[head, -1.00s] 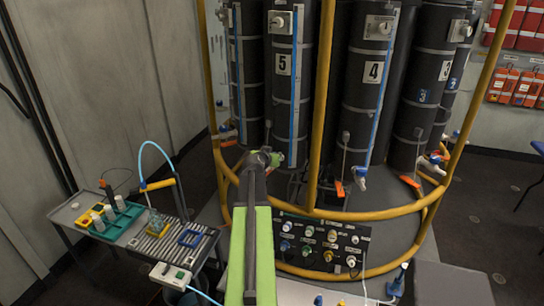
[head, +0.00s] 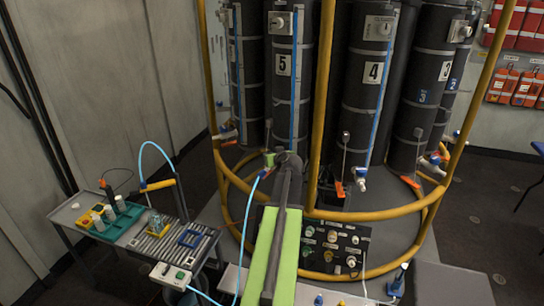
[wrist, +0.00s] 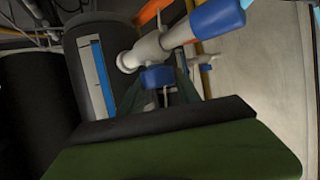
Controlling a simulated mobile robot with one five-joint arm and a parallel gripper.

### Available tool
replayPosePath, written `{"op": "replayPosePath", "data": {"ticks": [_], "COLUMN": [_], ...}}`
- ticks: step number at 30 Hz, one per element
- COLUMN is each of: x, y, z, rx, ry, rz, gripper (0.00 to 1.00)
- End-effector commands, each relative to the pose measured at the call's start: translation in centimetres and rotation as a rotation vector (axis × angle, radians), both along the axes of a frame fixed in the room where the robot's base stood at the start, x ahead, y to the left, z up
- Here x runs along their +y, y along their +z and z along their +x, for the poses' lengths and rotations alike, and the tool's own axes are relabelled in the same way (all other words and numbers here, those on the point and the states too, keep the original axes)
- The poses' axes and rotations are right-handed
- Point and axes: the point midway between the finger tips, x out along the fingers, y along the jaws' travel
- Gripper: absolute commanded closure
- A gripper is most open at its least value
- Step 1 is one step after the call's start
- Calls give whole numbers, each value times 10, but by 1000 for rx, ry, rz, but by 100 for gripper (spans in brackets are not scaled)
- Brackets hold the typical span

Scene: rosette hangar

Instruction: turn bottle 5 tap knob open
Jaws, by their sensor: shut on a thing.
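Bottle 5 (head: 283,100) is a tall black cylinder with a white number plate, standing behind the yellow rail in the head view. Its tap is mostly hidden there behind my arm. In the wrist view a white tap body (wrist: 146,53) has a blue knob (wrist: 157,76) below it and a large blue fitting (wrist: 217,19) at upper right. My gripper (wrist: 163,90) is shut on the blue knob, its dark green fingers on either side. In the head view my gripper (head: 269,160) is at the foot of bottle 5, partly hidden by my wrist.
A light blue hose (head: 246,215) runs down from the tap area, left of my arm. Yellow rails (head: 365,214) ring the bottles. Bottle 4 (head: 371,95) stands to the right. A connector panel (head: 335,243) is low in front, and a trolley (head: 130,240) stands left.

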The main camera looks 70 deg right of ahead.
Motion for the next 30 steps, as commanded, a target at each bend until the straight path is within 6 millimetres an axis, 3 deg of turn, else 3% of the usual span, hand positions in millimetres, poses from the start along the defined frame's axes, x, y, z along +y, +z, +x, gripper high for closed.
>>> {"op": "replayPosePath", "data": {"ticks": [16, 17, 21, 30], "x": [0, 0, 0, 1], "y": [-1, -2, -1, 0], "z": [-1, -1, 0, 0], "rx": [6, 6, 4, 3], "ry": [27, 27, 26, 27], "rz": [1, 1, 0, 0], "gripper": [100, 60, 41, 39]}}
